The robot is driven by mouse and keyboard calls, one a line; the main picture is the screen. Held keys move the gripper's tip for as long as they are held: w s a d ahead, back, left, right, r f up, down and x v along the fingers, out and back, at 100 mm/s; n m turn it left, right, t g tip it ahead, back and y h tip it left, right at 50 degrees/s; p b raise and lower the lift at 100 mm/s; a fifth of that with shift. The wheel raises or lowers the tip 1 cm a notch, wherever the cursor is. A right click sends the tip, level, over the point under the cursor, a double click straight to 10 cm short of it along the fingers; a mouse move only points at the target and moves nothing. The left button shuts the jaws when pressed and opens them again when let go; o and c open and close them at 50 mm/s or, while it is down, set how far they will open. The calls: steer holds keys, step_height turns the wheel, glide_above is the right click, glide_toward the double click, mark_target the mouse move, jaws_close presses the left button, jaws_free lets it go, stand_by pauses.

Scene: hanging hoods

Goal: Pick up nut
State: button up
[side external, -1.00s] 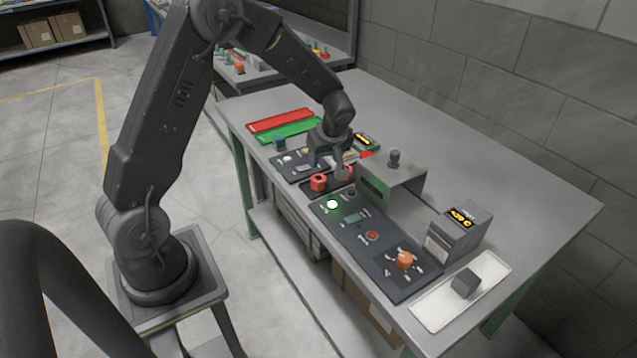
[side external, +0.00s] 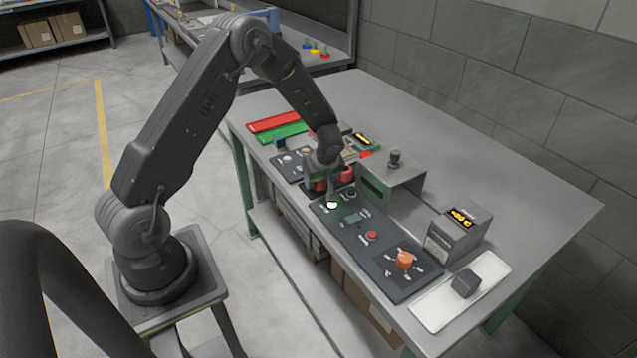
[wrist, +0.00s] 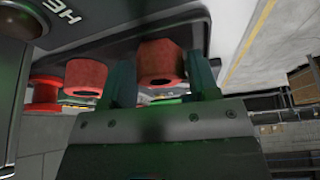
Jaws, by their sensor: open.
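A red hexagonal nut (wrist: 160,62) with a dark hole shows in the wrist view between the two fingers of my gripper (wrist: 162,78). The fingers stand apart on either side of it; I cannot tell whether they touch it. A second red nut (wrist: 86,77) is just left of the left finger. In the side view my gripper (side external: 330,190) is low over the dark tray of red parts, and a red nut (side external: 347,174) shows behind it. The nut between the fingers is largely hidden there.
A grey hood (side external: 400,180) with a knob on top stands close right of my gripper. The control panel (side external: 340,222) with a lit green button lies in front. A display box (side external: 458,230) and a white tray (side external: 425,312) holding a grey block are further right.

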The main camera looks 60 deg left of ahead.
steer(key=shift+c, duration=0.3)
steer(key=c, duration=0.7)
steer(key=shift+c, duration=0.2)
steer(key=shift+r, duration=0.1)
